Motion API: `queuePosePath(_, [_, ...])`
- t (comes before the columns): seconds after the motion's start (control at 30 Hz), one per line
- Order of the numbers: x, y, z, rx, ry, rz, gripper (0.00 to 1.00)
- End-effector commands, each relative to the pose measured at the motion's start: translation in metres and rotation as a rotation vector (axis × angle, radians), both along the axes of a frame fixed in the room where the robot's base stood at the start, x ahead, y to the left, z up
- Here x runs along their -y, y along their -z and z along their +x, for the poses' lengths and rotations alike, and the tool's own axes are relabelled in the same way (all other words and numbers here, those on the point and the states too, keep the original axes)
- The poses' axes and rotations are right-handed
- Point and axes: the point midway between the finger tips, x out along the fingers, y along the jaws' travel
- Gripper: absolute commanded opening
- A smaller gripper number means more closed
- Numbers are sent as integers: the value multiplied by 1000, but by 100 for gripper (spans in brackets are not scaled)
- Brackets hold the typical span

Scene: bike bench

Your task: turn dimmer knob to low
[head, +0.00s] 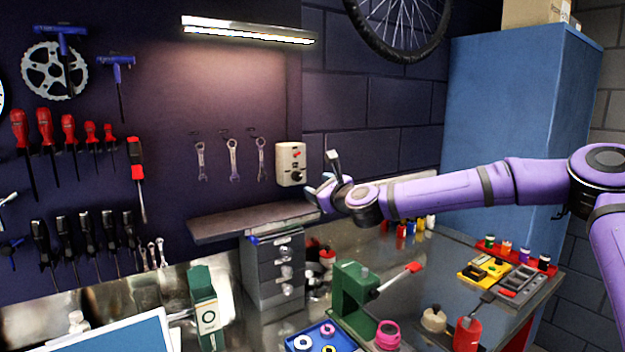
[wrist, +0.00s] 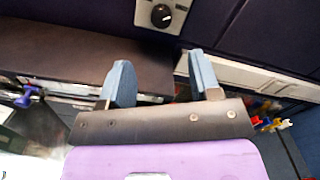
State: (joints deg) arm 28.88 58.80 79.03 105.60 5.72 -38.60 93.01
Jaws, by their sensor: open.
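The dimmer knob is a round black knob with a white pointer mark (wrist: 161,15), on a pale wall box near the top of the wrist view. In the head view the white control box (head: 290,163) hangs on the dark wall panel. It has a red part at its upper face and a dark knob (head: 296,177) low on it. My gripper (head: 322,187) is just right of and below the box in the head view. In the wrist view my gripper (wrist: 160,82) has its two blue-grey fingers apart with nothing between them, and the knob lies beyond the fingertips.
A lit lamp bar (head: 250,31) is above the panel. A dark shelf (head: 250,220) juts out below the box, close under my gripper. A drawer unit (head: 272,270) and a green press (head: 355,292) stand on the bench. A blue cabinet (head: 510,130) is behind my arm.

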Motion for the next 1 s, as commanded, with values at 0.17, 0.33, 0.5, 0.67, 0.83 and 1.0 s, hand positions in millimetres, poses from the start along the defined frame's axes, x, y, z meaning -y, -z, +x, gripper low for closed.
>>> queuePosePath(0.17, [-7,0,12,-3,3,9,57])
queuePosePath(0.33, [-24,-1,35,-1,3,8,57])
queuePosePath(0.5, [-41,0,60,-2,1,7,57])
queuePosePath(0.67, [-52,0,78,-2,1,6,57])
queuePosePath(0.83, [-58,0,88,-2,3,5,57])
queuePosePath(1.0, [-60,0,90,-2,2,5,57])
